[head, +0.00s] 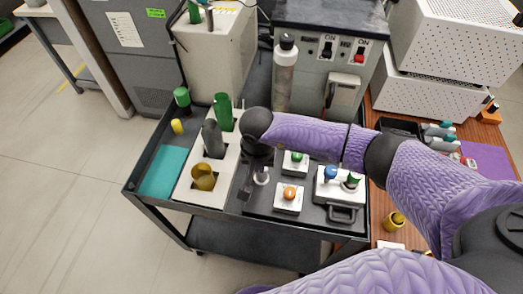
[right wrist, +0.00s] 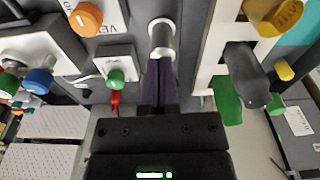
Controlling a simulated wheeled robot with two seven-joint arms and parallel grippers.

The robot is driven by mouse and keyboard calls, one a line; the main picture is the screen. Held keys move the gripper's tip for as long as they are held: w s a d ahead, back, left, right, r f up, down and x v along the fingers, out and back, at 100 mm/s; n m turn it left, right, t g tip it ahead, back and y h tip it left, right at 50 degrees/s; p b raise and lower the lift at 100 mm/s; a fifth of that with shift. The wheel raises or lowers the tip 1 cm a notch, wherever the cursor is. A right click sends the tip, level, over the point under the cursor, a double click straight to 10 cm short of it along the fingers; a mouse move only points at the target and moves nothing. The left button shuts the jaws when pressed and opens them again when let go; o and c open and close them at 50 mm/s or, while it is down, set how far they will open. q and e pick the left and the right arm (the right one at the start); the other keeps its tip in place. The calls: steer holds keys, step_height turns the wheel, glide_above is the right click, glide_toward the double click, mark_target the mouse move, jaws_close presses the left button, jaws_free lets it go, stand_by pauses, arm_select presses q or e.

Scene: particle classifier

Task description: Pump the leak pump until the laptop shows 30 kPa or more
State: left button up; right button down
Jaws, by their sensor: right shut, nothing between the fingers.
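A silver knob with a rounded top (head: 261,178), which looks like the pump's handle, stands on the dark panel (head: 228,203) of the cart. It also shows in the right wrist view (right wrist: 162,40). My right gripper (head: 259,163) is above it, pointing down. In the right wrist view its purple fingers (right wrist: 158,66) are together and empty, with their tips at the silver knob. I cannot tell whether they touch it. The laptop is not visible, so no pressure reading shows. My left gripper is not in view.
An orange button (head: 290,193) and a green button (head: 296,157) sit right of the knob, by a box with blue and green knobs (head: 336,198). A white rack (head: 188,194) with green, grey and yellow cylinders stands left.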

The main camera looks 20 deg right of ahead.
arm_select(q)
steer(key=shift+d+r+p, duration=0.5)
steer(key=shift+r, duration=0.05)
arm_select(e)
step_height(320, 180, up, 10)
steer(key=shift+s+a, duration=0.2)
steer(key=shift+s, duration=0.25)
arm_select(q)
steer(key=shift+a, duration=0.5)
arm_select(e)
steer(key=shift+f, duration=0.1)
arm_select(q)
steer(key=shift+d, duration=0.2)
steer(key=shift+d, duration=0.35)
